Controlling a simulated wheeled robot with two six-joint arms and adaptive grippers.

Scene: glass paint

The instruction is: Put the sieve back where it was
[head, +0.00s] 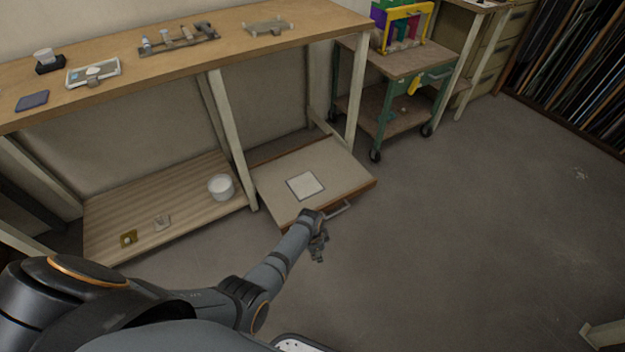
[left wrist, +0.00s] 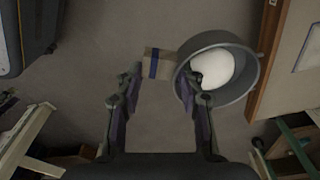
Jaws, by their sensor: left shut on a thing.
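The sieve (left wrist: 250,72) appears in the left wrist view as a round, grey-walled thing with a smooth white patch (left wrist: 212,68) inside. A small tan block with a blue band (left wrist: 152,64) adjoins its left side, between my fingertips. My left gripper (left wrist: 165,88) is shut on the sieve; its right finger overlaps the round wall, and the exact contact is unclear. In the head view my left gripper (head: 319,247) hangs over the floor, just in front of the low wooden drawer unit (head: 270,176). The sieve cannot be made out there. My right gripper is not in view.
A white tub (head: 221,187) stands on the slatted lower shelf (head: 190,190). A white square tile (head: 305,186) lies on the drawer unit. The long bench (head: 230,40) holds tools above. A green-framed cart (head: 400,62) stands behind right.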

